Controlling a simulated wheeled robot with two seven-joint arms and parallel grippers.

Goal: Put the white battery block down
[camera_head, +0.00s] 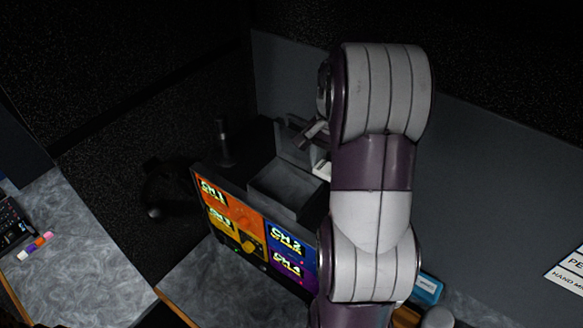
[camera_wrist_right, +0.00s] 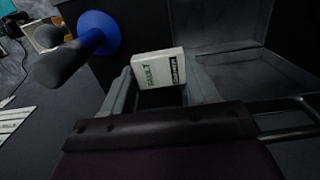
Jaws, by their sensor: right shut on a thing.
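The white battery block (camera_wrist_right: 158,68) shows in the right wrist view with dark lettering, "FAULT" on one part. It is between the fingertips of my right gripper (camera_wrist_right: 160,92), which is shut on it. In the head view, my right gripper (camera_head: 312,138) is partly hidden by my arm, and a small white piece of the block (camera_head: 322,168) shows beside the arm. It is close to a grey open-topped bin (camera_head: 285,190) behind the monitor. I cannot tell whether the block touches anything below. My left gripper is not in view.
A monitor (camera_head: 255,235) with coloured channel panels stands in front of the bin. A dark upright object (camera_head: 222,145) stands left of it. In the wrist view, a microphone (camera_wrist_right: 70,55) with a blue ring is close on the left. The left desk (camera_head: 75,250) has bare room.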

